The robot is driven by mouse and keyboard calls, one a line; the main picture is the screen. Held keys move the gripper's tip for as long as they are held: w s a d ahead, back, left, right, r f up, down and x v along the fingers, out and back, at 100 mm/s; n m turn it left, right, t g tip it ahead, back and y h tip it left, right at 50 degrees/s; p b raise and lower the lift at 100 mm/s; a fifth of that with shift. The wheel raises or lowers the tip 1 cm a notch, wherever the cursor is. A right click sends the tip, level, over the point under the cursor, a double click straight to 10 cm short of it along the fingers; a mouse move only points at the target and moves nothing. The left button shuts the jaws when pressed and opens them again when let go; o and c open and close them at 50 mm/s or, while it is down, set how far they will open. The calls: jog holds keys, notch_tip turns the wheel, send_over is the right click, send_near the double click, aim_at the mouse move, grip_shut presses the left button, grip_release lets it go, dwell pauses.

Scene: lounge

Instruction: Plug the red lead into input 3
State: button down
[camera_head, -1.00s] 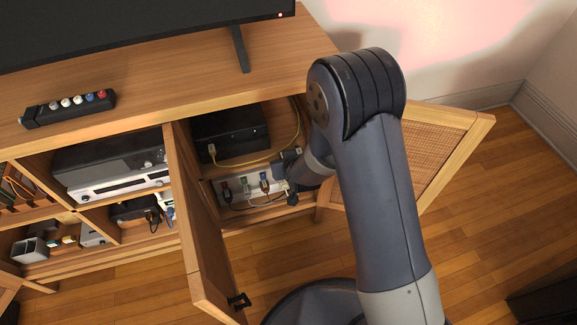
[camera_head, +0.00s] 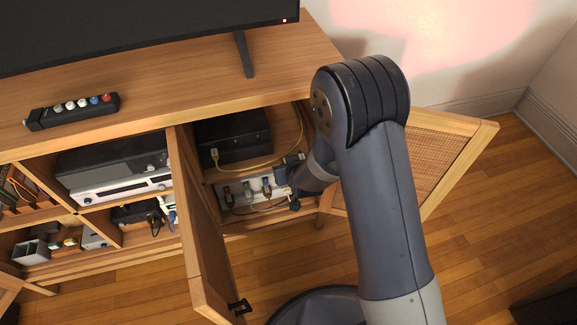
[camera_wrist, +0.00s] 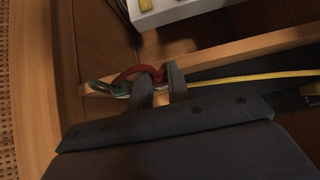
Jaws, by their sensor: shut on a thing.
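In the wrist view my gripper (camera_wrist: 162,76) is shut on the red lead (camera_wrist: 130,72), which bends in a loop to the left of the fingers. The held end is mostly hidden between the fingers. A white box (camera_wrist: 190,8) with a yellow plug shows at the top edge, apart from the fingers. In the head view a white box (camera_head: 238,203) with several coloured plugs sits low in the open cabinet compartment. My gripper (camera_head: 285,178) is at its right end, partly hidden by my wrist. Input numbers cannot be read.
A green lead (camera_wrist: 98,87) lies left of the red one. A yellow cable (camera_wrist: 255,76) runs to the right; it hangs by a black box (camera_head: 232,137) on the shelf above. Open doors stand left (camera_head: 205,235) and right (camera_head: 440,150) of the compartment.

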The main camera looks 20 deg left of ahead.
jog(key=s, duration=0.1)
jog(key=s+d, duration=0.1)
jog(key=s+d+r, duration=0.1)
jog(key=s, duration=0.1)
jog(key=shift+s+d+r, duration=0.1)
jog(key=shift+d, duration=0.15)
dwell(0.7)
jog(key=shift+d, duration=0.1)
